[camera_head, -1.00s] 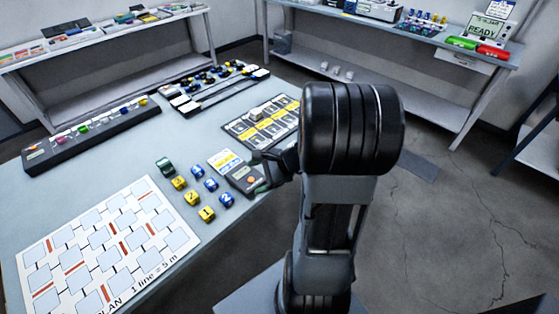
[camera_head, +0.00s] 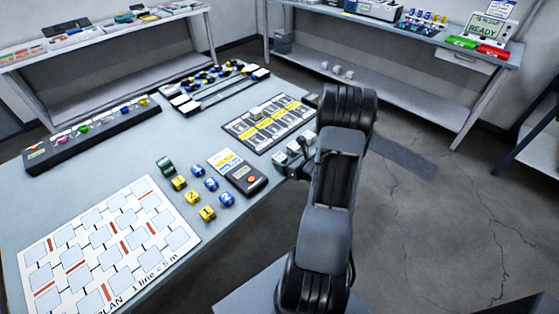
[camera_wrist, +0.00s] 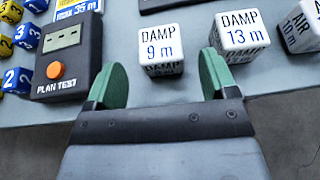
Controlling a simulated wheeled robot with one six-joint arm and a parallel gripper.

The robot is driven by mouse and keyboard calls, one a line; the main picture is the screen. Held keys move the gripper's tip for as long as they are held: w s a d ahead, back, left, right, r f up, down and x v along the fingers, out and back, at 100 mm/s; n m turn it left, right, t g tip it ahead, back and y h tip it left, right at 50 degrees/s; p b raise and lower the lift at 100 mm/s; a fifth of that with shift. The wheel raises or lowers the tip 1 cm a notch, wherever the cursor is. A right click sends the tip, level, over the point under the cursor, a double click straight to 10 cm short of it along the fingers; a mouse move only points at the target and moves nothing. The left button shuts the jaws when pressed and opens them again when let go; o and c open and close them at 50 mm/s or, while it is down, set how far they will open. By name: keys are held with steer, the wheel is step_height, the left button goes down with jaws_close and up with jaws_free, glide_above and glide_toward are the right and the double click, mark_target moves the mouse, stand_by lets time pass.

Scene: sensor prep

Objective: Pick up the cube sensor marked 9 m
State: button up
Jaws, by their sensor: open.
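The white cube sensor marked DAMP 9 m (camera_wrist: 161,48) sits upright on the table, centred in the wrist view. It appears to be the white cube nearest the black tester in the head view (camera_head: 280,158). My gripper (camera_wrist: 161,80) is open and empty, with one green finger on either side of the cube's line. The cube lies just beyond the fingertips, between their directions. The right finger is very close to the cube marked DAMP 13 m (camera_wrist: 238,36); I cannot tell whether they touch. In the head view my gripper (camera_head: 290,170) is small and partly hidden.
A cube marked AIR 10 m (camera_wrist: 303,28) stands farther right. The black PLAN TEST device (camera_wrist: 66,58) is left of my gripper. A tray of cards (camera_head: 262,140) is behind. The table edge is close.

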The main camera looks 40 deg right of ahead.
mark_target(278, 157)
steer(key=shift+p+x, duration=0.55)
steer(key=shift+x, duration=2.3)
steer(key=shift+r, duration=0.1)
steer(key=shift+c, duration=0.4)
steer(key=c, duration=0.9)
